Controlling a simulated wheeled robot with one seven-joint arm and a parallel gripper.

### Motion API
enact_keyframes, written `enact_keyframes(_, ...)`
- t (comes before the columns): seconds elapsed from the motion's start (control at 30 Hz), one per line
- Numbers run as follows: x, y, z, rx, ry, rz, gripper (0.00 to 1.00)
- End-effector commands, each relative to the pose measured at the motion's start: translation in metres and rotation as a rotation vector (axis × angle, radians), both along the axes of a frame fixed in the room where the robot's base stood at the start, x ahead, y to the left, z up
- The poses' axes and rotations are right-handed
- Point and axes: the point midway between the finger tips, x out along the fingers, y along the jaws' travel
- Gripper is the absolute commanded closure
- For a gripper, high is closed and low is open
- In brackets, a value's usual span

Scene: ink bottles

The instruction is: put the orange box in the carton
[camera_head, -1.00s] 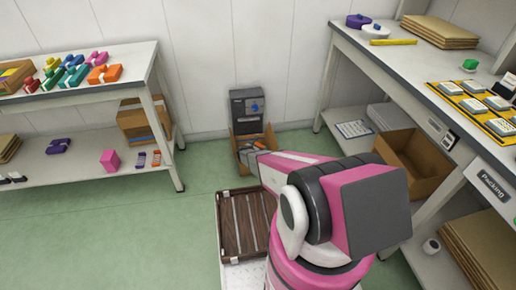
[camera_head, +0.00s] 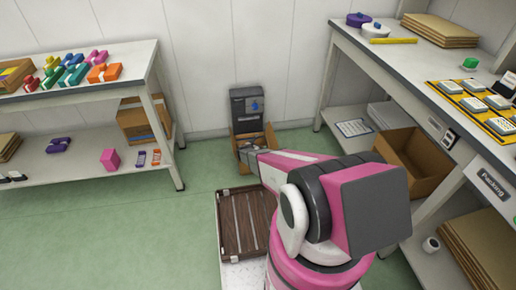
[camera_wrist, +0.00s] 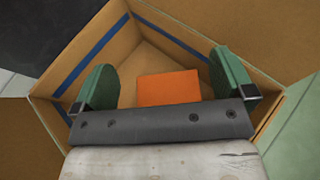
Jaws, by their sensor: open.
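The orange box (camera_wrist: 168,87) lies at the bottom of the open brown carton (camera_wrist: 75,52), which has a blue stripe inside. My gripper (camera_wrist: 163,75) has its two green fingers spread apart on either side of the box in the wrist view, with clear gaps to it. The near part of the box is hidden behind the gripper body. In the head view the carton (camera_head: 269,138) stands on the floor by the back wall, and my arm reaches down to it. The box cannot be seen there.
A dark grey unit (camera_head: 246,103) with a blue drop stands behind the carton. The left shelf table (camera_head: 135,62) holds several coloured boxes, including another orange one (camera_head: 104,73). The packing bench (camera_head: 400,60) stands right, with an open carton (camera_head: 410,160) on its lower shelf.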

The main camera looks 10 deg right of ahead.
Motion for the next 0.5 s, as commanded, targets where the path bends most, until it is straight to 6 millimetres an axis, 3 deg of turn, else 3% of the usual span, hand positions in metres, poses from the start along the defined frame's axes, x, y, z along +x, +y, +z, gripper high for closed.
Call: enact_keyframes(0.5,-0.050,0.046,0.033,0.006,-0.003,-0.006,0.00)
